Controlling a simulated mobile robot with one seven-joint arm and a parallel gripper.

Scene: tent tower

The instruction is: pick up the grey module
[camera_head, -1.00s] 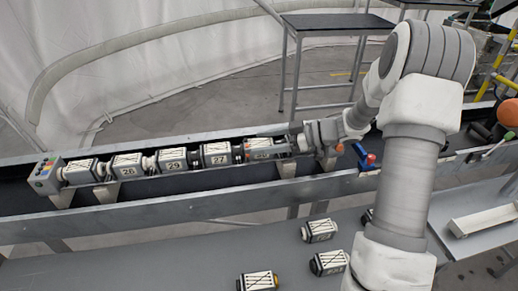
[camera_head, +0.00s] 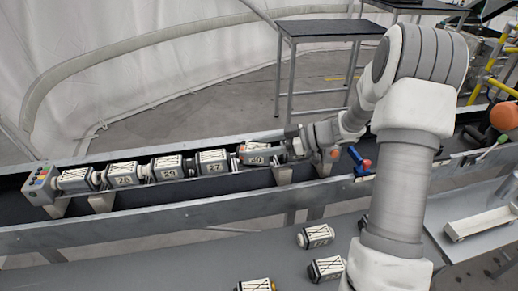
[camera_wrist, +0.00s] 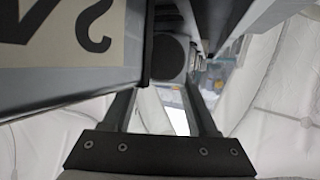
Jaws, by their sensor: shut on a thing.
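A row of grey modules with white labels lies end to end in the long trough. The module (camera_head: 256,155) at the right end of the row has an orange mark and a number too small to read surely. My gripper (camera_head: 284,148) is at this module's right end and shut on it. My fingers and the grip are partly hidden in the head view. In the wrist view a large grey labelled module face (camera_wrist: 65,45) fills the upper left, and a round grey end shows between the fingers. The exact contact is unclear there.
A control box (camera_head: 40,184) with coloured buttons ends the row at left. The trough's front rail (camera_head: 150,224) runs before the row. Several loose modules, one of them here (camera_head: 316,236), lie on the lower grey surface. A white tray (camera_head: 482,222) is at right. A black-topped table (camera_head: 333,29) stands behind.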

